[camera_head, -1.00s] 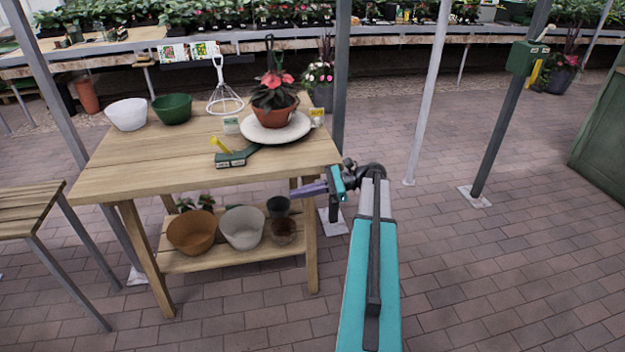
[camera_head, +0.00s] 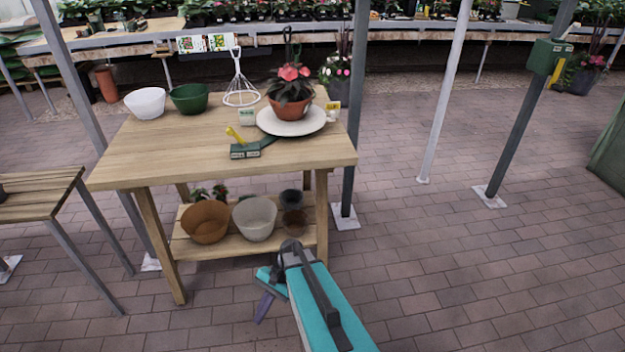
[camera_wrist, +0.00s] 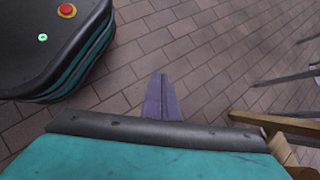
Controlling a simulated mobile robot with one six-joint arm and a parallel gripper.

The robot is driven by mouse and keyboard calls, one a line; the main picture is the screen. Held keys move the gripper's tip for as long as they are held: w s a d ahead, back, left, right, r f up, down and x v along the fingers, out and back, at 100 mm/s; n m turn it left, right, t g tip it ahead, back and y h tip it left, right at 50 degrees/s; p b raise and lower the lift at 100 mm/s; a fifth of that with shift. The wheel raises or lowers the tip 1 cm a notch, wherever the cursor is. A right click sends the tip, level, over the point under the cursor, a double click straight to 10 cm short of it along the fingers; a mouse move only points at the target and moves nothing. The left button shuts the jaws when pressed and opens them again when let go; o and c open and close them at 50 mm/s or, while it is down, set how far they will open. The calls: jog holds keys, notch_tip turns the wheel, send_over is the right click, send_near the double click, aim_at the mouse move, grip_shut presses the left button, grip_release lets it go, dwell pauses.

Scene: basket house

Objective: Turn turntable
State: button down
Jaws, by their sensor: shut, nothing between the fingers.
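The turntable (camera_head: 268,125) is a round pale disc at the right end of the wooden table top. A terracotta pot with a red-flowered plant (camera_head: 291,90) stands on it. In the wrist view the closed fingers (camera_wrist: 162,96) show against bare paving, and the turntable is not seen.
The wooden table (camera_head: 130,165) also bears a white bowl (camera_head: 147,103), a green bowl (camera_head: 189,98) and a wire stand (camera_head: 240,88). Several pots sit on its lower shelf. A dark post (camera_head: 355,110) stands behind the table's right end. Paving to the right is open.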

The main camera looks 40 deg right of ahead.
jog(key=s+a+f+n+g+h, duration=0.1)
jog(key=s+a+f+n+h, duration=0.1)
jog(key=s, duration=0.5)
jog(key=s+a+f+n+g+h, duration=0.1)
jog(key=s+f+n+h, duration=0.2)
jog(key=s+f+n, duration=0.2)
jog(key=s+a+f+n+g+h, duration=0.2)
jog(key=s+f+n+h, duration=0.1)
jog(key=s+n, duration=0.3)
jog(key=s+f, duration=0.1)
jog(key=s, duration=0.1)
jog(key=shift+s+a+n, duration=0.3)
jog(key=shift+a, duration=0.05)
jog(key=shift+d, duration=0.15)
